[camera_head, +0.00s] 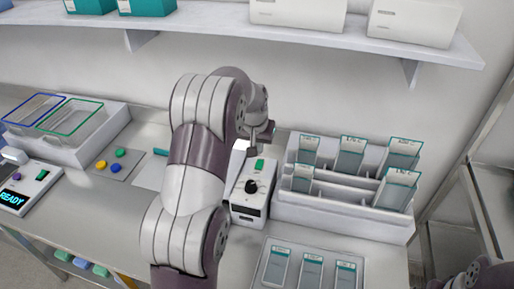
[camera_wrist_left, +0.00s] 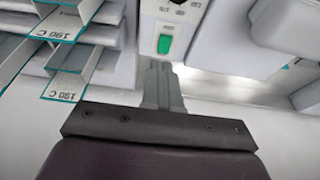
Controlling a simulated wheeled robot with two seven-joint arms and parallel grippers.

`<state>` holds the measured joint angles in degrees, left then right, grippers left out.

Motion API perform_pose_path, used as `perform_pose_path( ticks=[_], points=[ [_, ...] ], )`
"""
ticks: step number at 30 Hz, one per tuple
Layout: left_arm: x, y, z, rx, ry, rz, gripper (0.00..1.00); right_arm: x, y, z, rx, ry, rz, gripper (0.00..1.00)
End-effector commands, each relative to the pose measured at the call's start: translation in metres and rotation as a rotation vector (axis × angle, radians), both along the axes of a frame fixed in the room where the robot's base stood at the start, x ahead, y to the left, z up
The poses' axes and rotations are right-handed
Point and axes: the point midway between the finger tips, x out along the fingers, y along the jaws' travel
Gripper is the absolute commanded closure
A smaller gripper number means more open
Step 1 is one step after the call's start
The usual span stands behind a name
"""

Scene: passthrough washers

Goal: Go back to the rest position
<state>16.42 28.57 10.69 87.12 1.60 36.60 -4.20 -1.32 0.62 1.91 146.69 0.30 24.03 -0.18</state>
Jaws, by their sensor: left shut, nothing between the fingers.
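My left arm reaches up across the middle of the head view, and my left gripper (camera_head: 262,136) is above the far side of a white control box. In the left wrist view its fingers (camera_wrist_left: 162,82) are closed together with nothing between them. The white box (camera_head: 248,203), with a black knob and a green switch (camera_head: 259,165), stands just below and beside the gripper. The green switch also shows in the left wrist view (camera_wrist_left: 165,44), just beyond the fingertips. Of my right arm only a dark part shows at the lower right corner; its gripper is out of view.
A white rack (camera_head: 342,210) of labelled, teal-edged pouches stands right of the box. A tray (camera_head: 310,254) with several packets lies in front. At left are a bin (camera_head: 85,140), coloured buttons (camera_head: 113,162) and a READY device (camera_head: 24,190). A shelf (camera_head: 330,30) with boxes hangs above.

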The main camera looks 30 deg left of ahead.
Motion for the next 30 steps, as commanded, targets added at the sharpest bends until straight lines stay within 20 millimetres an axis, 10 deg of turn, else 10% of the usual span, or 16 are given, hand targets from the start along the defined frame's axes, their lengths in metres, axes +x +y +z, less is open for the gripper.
perform_pose_path(
  ticks=[23, 30],
  points=[
    [-0.009, -0.002, 0.019, 0.002, -0.013, 0.007, 1.0, 0.0, 0.0, -0.007, 0.0, -0.001, 0.0, 0.0],
    [-0.125, -0.067, -0.042, -0.032, 0.13, -0.039, 1.0, 0.0, 0.0, -0.023, 0.0, 0.0, 0.0, 0.0]
  ],
)
